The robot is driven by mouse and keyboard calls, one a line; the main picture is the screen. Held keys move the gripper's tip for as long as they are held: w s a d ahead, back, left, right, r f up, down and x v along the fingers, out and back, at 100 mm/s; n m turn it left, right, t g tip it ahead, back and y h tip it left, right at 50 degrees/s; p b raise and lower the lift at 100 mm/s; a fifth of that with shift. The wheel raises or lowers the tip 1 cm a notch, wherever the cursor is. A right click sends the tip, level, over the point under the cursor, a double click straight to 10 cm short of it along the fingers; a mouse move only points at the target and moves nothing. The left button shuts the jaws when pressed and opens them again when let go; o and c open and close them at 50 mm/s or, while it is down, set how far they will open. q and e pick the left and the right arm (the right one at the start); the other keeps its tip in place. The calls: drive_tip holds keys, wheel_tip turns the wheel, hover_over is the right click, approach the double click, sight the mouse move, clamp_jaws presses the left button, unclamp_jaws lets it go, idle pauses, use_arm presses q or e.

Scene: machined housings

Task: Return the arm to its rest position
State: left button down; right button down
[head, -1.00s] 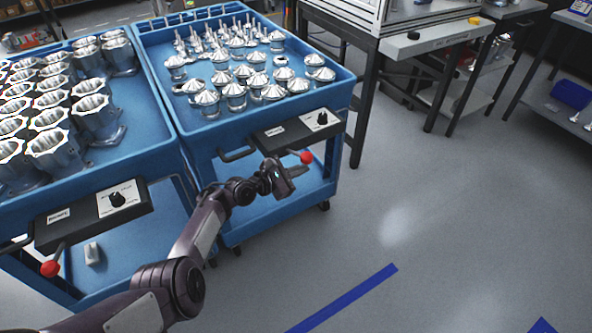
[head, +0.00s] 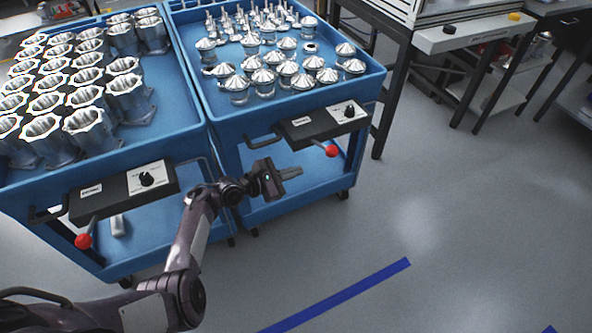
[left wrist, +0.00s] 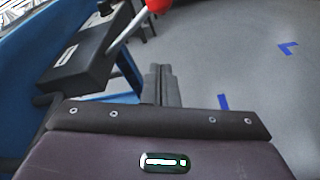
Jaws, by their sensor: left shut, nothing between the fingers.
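My left gripper (head: 291,173) is shut and empty. In the head view it is in front of the right blue cart (head: 300,115), below that cart's black control box (head: 322,122) and left of the red lever knob (head: 332,151). In the left wrist view the closed fingers (left wrist: 160,86) point away over the grey floor, with the black box (left wrist: 85,55) and red knob (left wrist: 158,5) to the upper left. My left arm comes in from the lower left and is bent at the elbow. My right gripper is not in view.
The left blue cart (head: 190,140) carries several open metal housings (head: 128,98). The right cart carries cone-topped metal parts (head: 265,80). A dark-legged bench (head: 405,85) stands at the back right. The grey floor (head: 450,220) on the right is clear, with blue tape (head: 340,295).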

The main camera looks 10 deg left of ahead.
use_arm(q)
drive_tip(key=s+a+f+m+g+y, duration=0.25)
drive_tip(key=s+f+m, duration=0.25)
drive_tip(key=s+f, duration=0.8)
drive_tip(key=s+a+f+m+g+y, duration=0.15)
drive_tip(key=s+f+m+y, duration=0.35)
drive_tip(key=s+f, duration=0.75)
drive_tip(key=s+a+f+m+g+y, duration=0.2)
drive_tip(key=s+f+m, duration=0.5)
drive_tip(key=s, duration=0.6)
drive_tip(key=s+a+f+m+g+y, duration=0.2)
drive_tip(key=s+a+f+m, duration=0.3)
drive_tip(key=s, duration=0.8)
wheel_tip(320, 180, down, 3)
drive_tip(key=shift+s+a+r+m+g, duration=0.15)
drive_tip(key=shift+s+m+g, duration=0.15)
drive_tip(key=shift+m+g, duration=0.55)
drive_tip(key=shift+m+t, duration=0.25)
